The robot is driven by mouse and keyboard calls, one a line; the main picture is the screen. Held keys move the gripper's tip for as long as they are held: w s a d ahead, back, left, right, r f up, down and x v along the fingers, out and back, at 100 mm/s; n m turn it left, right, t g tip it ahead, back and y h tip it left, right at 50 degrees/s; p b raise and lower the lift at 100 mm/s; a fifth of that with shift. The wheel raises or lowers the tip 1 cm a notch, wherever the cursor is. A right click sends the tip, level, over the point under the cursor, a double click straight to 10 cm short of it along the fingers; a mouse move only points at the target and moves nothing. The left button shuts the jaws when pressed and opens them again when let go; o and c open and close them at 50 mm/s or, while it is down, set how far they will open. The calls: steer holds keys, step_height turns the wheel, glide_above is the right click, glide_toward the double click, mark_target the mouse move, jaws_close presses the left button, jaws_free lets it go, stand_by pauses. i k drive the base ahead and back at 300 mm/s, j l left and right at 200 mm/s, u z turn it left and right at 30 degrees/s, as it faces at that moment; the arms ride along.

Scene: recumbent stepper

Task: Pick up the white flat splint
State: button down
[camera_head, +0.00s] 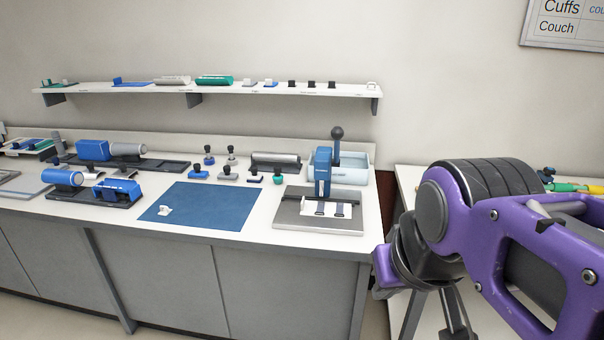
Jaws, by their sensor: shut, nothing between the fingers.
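A white flat piece with two dark straps (326,209), which looks like the white flat splint, lies on a grey board (290,222) in front of a blue upright device. My gripper (438,318) shows only in part at the bottom edge, below my purple arm at the right. It is shut and empty, and its fingertips are cut off by the frame. It is to the right of the splint and well apart from it.
A blue mat (205,208) with a small white object (165,210) lies left of the board. The blue upright device (322,172) and a pale blue bin (352,170) stand behind the splint. Several small knobbed pieces and blue rollers fill the counter's left and back. A shelf (220,89) hangs above.

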mark_target(327, 210)
steer(key=u, duration=1.2)
steer(key=z, duration=1.2)
steer(key=i+j+z, duration=0.15)
steer(key=i+j, duration=0.15)
steer(key=i+j+z, duration=0.15)
steer(key=j, duration=0.25)
steer(key=i, duration=0.1)
